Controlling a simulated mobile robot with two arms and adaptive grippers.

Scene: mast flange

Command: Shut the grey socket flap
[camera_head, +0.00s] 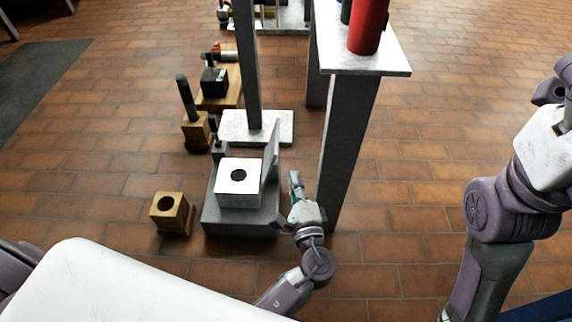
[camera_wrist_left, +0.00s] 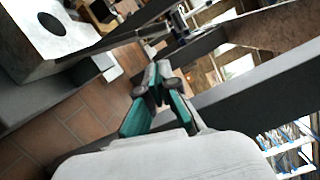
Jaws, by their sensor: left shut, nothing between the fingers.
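The socket is a box with a white top (camera_head: 228,186) and a dark round hole, standing on a dark grey base (camera_head: 228,222). The grey flap (camera_head: 271,152) stands open, roughly upright, along the right side of the white top. In the left wrist view the flap (camera_wrist_left: 125,38) shows nearly edge-on, beside the white top (camera_wrist_left: 72,44). My left gripper (camera_head: 294,176) is shut and empty, to the right of the flap on its outer side. Its closed fingers (camera_wrist_left: 159,70) appear apart from the flap. My right gripper is not in view.
A grey post with a light shelf (camera_head: 378,62) carrying a red cylinder (camera_head: 369,22) stands close right of my left gripper. A thinner post (camera_head: 247,70) rises behind the socket. A wooden block with a hole (camera_head: 172,212) lies left. Floor is clear farther right.

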